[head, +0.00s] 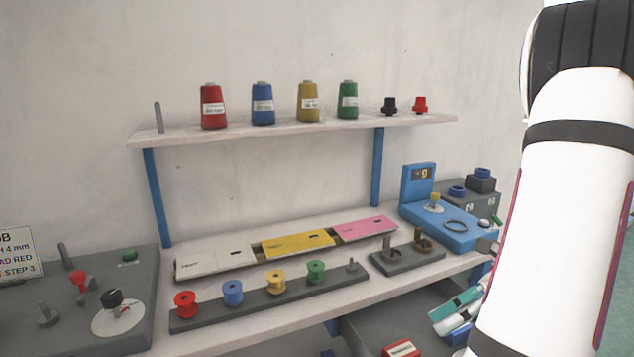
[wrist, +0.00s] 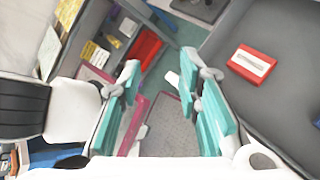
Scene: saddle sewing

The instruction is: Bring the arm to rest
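My white arm comes down the right side of the head view. My gripper (head: 452,306), with teal finger pads, shows low at the right, just past the front edge of the bench, and partly cut off from view by the arm. In the wrist view my gripper (wrist: 161,66) has its two teal fingers spread well apart. Nothing is between them; floor and lower surfaces show through the gap. The gripper touches nothing that I can see.
The white bench (head: 290,318) carries a rack of coloured spools, cards and a blue device (head: 455,232). A shelf (head: 290,132) above holds thread cones. A red box (head: 401,349) lies below the bench edge and also shows in the wrist view (wrist: 251,63).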

